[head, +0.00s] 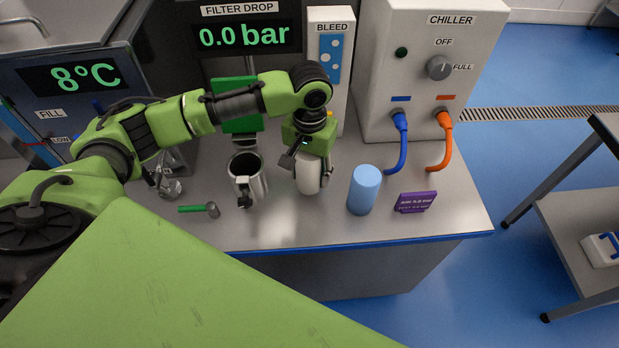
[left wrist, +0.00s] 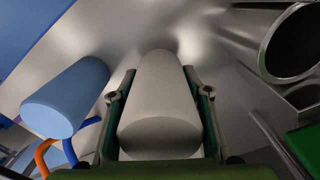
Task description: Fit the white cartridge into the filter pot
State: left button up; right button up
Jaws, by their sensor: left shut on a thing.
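The white cartridge (head: 308,178) is upright between the fingers of my left gripper (head: 308,165), to the right of the filter pot. My left gripper is shut on it from above. The cartridge (left wrist: 160,105) also shows between both fingers in the left wrist view. I cannot tell whether its lower end touches the counter. The filter pot (head: 245,186) is an open steel pot with a dark handle piece at its front. Its open mouth (left wrist: 292,45) shows at the upper right of the left wrist view, apart from the cartridge. My right gripper is not in view.
A blue cylinder (head: 363,190) stands right of the cartridge, with a purple card (head: 416,202) beyond it. A green-handled hammer-like tool (head: 198,209) lies left of the pot. The chiller (head: 428,70) with blue and orange hoses stands behind. The counter's front strip (head: 300,236) is clear.

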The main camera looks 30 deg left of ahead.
aim_at(310, 181)
pick_arm(q)
jog(key=shift+w+f+p, duration=0.15)
jog(key=shift+f+p, duration=0.25)
jog(key=shift+f, duration=1.35)
jog(key=o, duration=1)
jog(key=shift+f, duration=0.15)
jog(key=shift+c, duration=0.2)
jog(key=o, duration=0.3)
